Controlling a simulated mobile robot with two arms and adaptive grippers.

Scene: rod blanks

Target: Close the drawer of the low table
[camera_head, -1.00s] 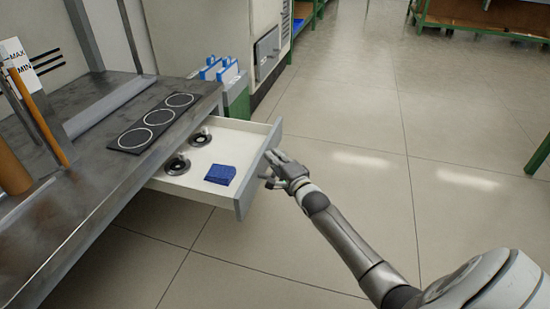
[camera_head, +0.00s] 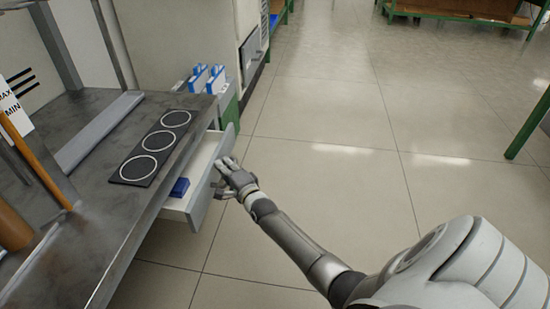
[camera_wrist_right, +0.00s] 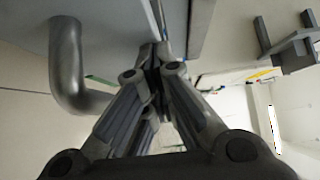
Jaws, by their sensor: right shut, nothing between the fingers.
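The drawer (camera_head: 203,190) of the low table (camera_head: 95,245) is partly open, a short stretch of its white inside showing beyond the table edge. A blue item (camera_head: 180,187) lies inside it, partly under the tabletop. My right gripper (camera_head: 222,176) is at the outer face of the drawer front, shut and empty. In the right wrist view its closed fingertips (camera_wrist_right: 153,58) are against or very near the grey front panel (camera_wrist_right: 110,25), beside a curved metal handle (camera_wrist_right: 68,70). Exact contact cannot be told. My left gripper is not in view.
A black plate with three white rings (camera_head: 155,147) lies on the tabletop. Blue-and-white boxes (camera_head: 207,78) stand in a green-sided holder behind the table. Orange rods (camera_head: 35,160) stand at the left. The floor (camera_head: 330,190) to the right is clear.

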